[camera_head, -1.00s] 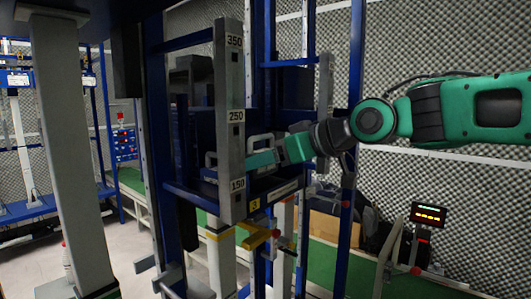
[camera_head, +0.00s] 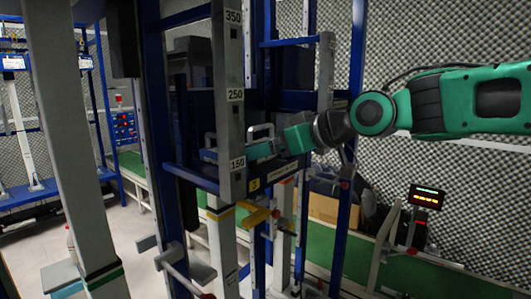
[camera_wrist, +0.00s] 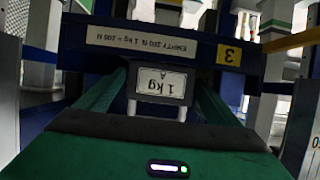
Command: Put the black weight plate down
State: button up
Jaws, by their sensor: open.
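The weight plate shows in the wrist view as a small piece with a white "1 kg A" label (camera_wrist: 161,84), upside down in the picture. My gripper (camera_wrist: 155,72) has its two green fingers apart, one on each side of this label. Whether a finger touches the plate I cannot tell. In the head view my gripper (camera_head: 258,150) reaches from the right into the blue frame, just above the carrier shelf (camera_head: 273,175) marked 3. The plate's body is mostly hidden there by my gripper and the upright.
A grey scale upright (camera_head: 231,110) marked 150, 250 and 350 stands close to my fingertips. A pale handle (camera_head: 261,130) stands behind my gripper. Yellow hardware (camera_head: 257,213) sits below the shelf. A red-lit display (camera_head: 427,205) stands at the right, over a green surface.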

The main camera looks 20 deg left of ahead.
jog(key=shift+s+r, duration=0.1)
jog(key=shift+r, duration=0.1)
jog(key=v, duration=1.2)
jog(key=shift+f, duration=0.1)
jog(key=w+d+f+m+t+h, duration=0.1)
jog(key=w+d+f+m+h, duration=0.1)
jog(key=d+f, duration=0.4)
jog(key=w+d+f+m+t+h, duration=0.1)
jog(key=w+d+f+m+h, duration=0.15)
jog(key=d, duration=0.55)
jog(key=s+d+f+m+g+h, duration=0.1)
jog(key=s+d+f+m+h, duration=0.15)
jog(key=d+f, duration=0.5)
jog(key=s+d+f+m+h, duration=0.2)
jog(key=d+f+m+h, duration=0.15)
jog(key=d, duration=0.75)
jog(key=s+d+f+m+g, duration=0.2)
jog(key=s+d+f+m, duration=0.1)
jog(key=s, duration=0.4)
jog(key=s+d+f+m+g+h, duration=0.1)
jog(key=s+d+f+m+g, duration=0.1)
jog(key=s+d+f, duration=0.4)
jog(key=s+d+f+m+g, duration=0.2)
jog(key=s+d+f+m, duration=0.2)
jog(key=s, duration=0.6)
jog(key=d, duration=0.2)
jog(key=shift+s+d+f+h, duration=0.15)
jog(key=shift+s+d+h, duration=0.05)
jog(key=shift+d+h, duration=0.15)
